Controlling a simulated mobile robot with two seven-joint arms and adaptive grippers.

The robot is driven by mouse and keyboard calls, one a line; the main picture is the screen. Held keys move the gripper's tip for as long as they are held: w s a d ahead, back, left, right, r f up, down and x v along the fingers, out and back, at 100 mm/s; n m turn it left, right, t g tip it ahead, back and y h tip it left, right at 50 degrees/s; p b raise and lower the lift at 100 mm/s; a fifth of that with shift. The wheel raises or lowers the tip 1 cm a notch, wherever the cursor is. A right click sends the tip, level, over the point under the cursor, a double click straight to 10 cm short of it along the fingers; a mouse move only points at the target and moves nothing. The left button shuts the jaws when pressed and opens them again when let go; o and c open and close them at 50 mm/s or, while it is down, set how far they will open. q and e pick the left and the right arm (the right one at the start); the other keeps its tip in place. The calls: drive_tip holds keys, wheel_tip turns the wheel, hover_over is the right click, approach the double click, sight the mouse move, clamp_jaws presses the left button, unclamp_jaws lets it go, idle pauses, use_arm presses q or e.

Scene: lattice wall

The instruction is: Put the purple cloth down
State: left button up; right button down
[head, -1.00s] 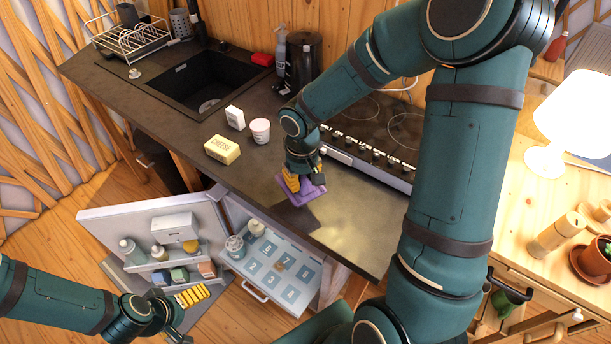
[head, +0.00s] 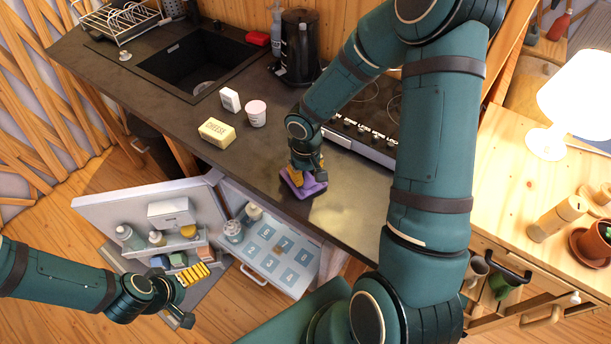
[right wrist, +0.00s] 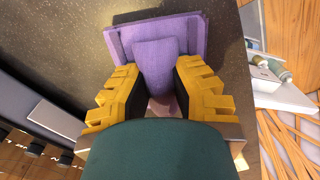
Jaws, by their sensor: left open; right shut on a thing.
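The purple cloth (head: 306,186) is folded and lies flat at or just above the dark counter (head: 262,170), near its front edge beside the stove. I cannot tell for certain whether it touches the counter. My right gripper (head: 298,176) is above it, pointing down. In the right wrist view the yellow-padded fingers (right wrist: 160,92) are shut on a raised middle part of the cloth (right wrist: 185,38). My left gripper (head: 190,296) is open and empty, low at the left in front of the open fridge door.
A cheese block (head: 216,132), a white box (head: 230,99) and a white cup (head: 256,113) stand left of the cloth. The stove (head: 362,130) is behind it. Below, the fridge door (head: 105,205) and a numbered drawer (head: 270,255) stand open. Bare counter lies right of the cloth.

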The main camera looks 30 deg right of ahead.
drive_tip(key=shift+f, duration=0.4)
drive_tip(key=shift+f, duration=0.1)
drive_tip(key=c, duration=1)
unclamp_jaws()
